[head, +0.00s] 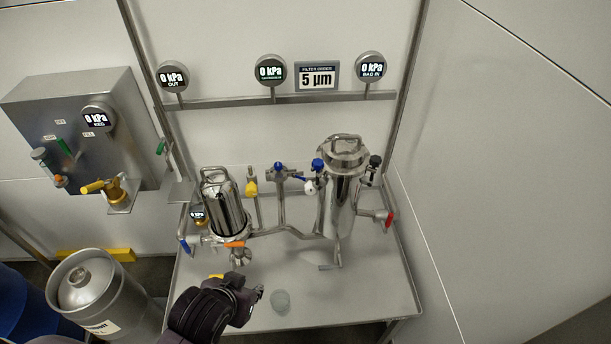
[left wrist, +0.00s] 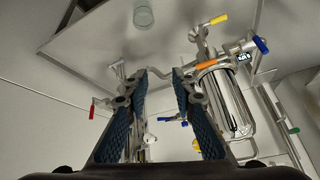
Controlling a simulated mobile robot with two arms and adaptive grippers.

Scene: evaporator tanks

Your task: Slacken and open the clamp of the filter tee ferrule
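The smaller steel filter housing (head: 225,208) stands at the left of the steel table, with an orange-handled valve (head: 235,244) at its base. A steel fitting (head: 240,256) that looks like a tee hangs just below; its clamp is too small to make out. My left gripper (head: 257,293) is in front of and below this fitting, apart from it. In the left wrist view my left gripper (left wrist: 160,75) has its two blue-padded fingers spread with nothing held between them. The housing (left wrist: 228,100) shows there right of the fingers. My right gripper is not in view.
A taller steel housing (head: 342,190) with a red-handled valve (head: 389,219) stands at the right. A clear cup (head: 280,300) sits near the table's front. A keg (head: 88,290) stands left of the table. The table's front right (head: 365,290) is clear.

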